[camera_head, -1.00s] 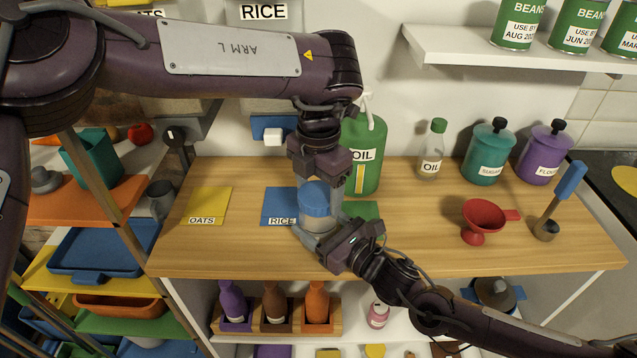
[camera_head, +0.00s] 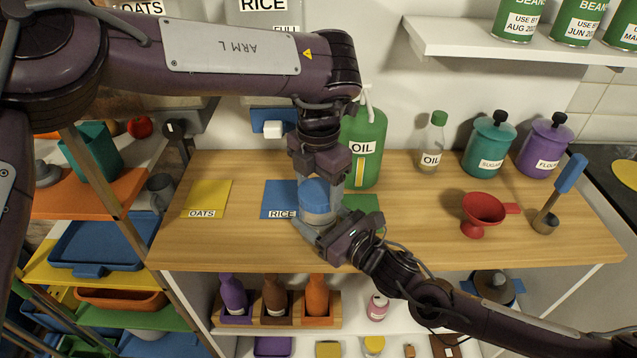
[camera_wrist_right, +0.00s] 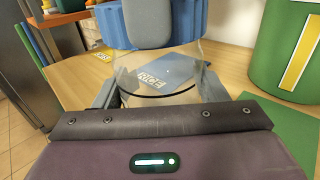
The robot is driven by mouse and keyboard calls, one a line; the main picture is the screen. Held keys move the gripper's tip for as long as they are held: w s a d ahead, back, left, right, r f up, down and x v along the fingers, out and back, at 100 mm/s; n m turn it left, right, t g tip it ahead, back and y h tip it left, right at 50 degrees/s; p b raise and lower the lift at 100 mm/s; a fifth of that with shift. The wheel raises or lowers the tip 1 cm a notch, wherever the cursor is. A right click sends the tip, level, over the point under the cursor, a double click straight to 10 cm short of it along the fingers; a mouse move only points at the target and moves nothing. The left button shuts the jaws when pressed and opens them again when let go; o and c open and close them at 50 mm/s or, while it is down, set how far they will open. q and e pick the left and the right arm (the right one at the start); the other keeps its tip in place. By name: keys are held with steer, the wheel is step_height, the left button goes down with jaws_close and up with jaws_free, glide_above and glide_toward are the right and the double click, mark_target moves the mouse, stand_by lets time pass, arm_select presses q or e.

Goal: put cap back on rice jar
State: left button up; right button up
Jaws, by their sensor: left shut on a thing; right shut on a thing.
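The clear rice jar (camera_head: 318,215) stands at the front of the blue RICE mat (camera_head: 276,200), with the blue cap (camera_head: 314,193) at its top. My left gripper (camera_head: 318,185) comes down from above and is shut on the cap. My right gripper (camera_head: 325,228) comes in from the front right and is shut on the jar's body. In the right wrist view the jar (camera_wrist_right: 155,75) looks empty or nearly so, with the ribbed cap (camera_wrist_right: 190,20) above it and a grey left finger in front. I cannot tell whether the cap is fully seated.
A green oil can (camera_head: 365,150) stands close behind the jar, beside a green mat (camera_head: 368,208). A yellow OATS mat (camera_head: 208,197) lies bare to the left. A red funnel (camera_head: 482,212) and a blue-handled scoop (camera_head: 560,195) stand right.

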arm_select(q)
steer(key=shift+f, duration=0.2)
arm_select(e)
steer(key=c, duration=0.5)
arm_select(q)
steer(key=m, duration=0.6)
steer(key=shift+m, duration=0.3)
steer(key=m, duration=0.5)
steer(key=shift+m, duration=0.3)
steer(key=m, duration=1.1)
steer(key=o, duration=0.9)
